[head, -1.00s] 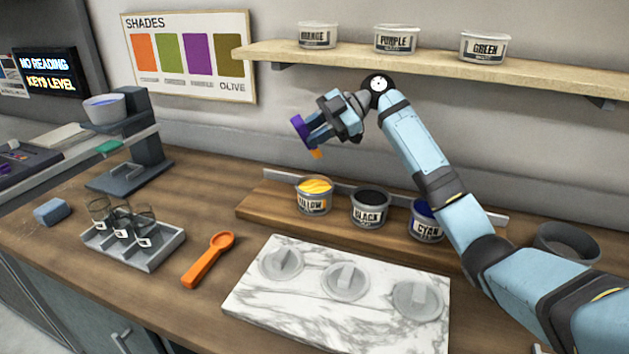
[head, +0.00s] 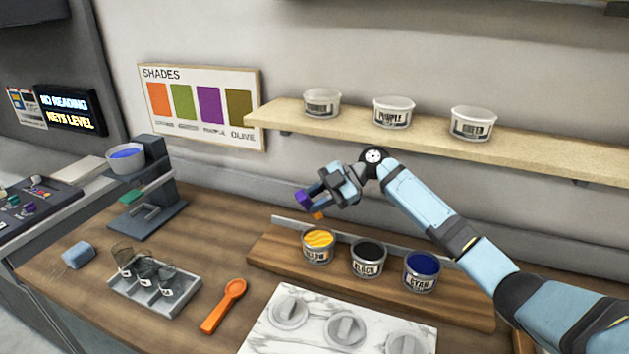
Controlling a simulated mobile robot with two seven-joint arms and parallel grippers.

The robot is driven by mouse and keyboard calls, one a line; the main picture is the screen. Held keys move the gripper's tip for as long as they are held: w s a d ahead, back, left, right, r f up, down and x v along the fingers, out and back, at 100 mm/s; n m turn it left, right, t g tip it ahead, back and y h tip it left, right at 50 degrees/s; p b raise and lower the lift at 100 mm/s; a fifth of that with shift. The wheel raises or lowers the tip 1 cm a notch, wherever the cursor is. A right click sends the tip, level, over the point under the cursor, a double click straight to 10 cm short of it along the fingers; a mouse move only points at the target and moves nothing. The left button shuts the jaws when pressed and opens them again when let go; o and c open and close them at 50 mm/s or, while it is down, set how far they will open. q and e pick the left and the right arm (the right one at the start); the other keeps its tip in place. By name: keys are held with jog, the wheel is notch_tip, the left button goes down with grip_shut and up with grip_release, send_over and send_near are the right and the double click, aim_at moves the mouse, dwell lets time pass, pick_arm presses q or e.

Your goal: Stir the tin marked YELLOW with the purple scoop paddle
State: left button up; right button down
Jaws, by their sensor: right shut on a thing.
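My right gripper (head: 318,203) is shut on the purple scoop paddle (head: 303,198), whose purple end shows at the jaws. A small orange part shows just below the fingers. The paddle is above the YELLOW tin and appears apart from it; the rest of it is hidden by the fingers. My left gripper is not in view.
An orange scoop (head: 224,305) lies on the counter beside a tray (head: 152,296) of glasses. A marble slab (head: 268,338) holds three lids. A shelf (head: 355,121) with three tubs is above my right arm. A cup stands on a device (head: 148,207) at left.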

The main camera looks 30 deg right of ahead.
jog(key=shift+s+p, duration=0.2)
jog(key=shift+p, duration=0.3)
jog(key=shift+f, duration=0.7)
jog(key=f+b, duration=0.2)
jog(key=w+d+f+b, duration=0.1)
jog(key=f+b, duration=0.1)
jog(key=f, duration=0.1)
jog(key=f+b, duration=0.2)
jog(key=shift+w+d+f+b, duration=0.15)
jog(key=shift+d+f+b, duration=0.05)
jog(key=shift+f+b, duration=0.1)
jog(key=shift+r, duration=0.1)
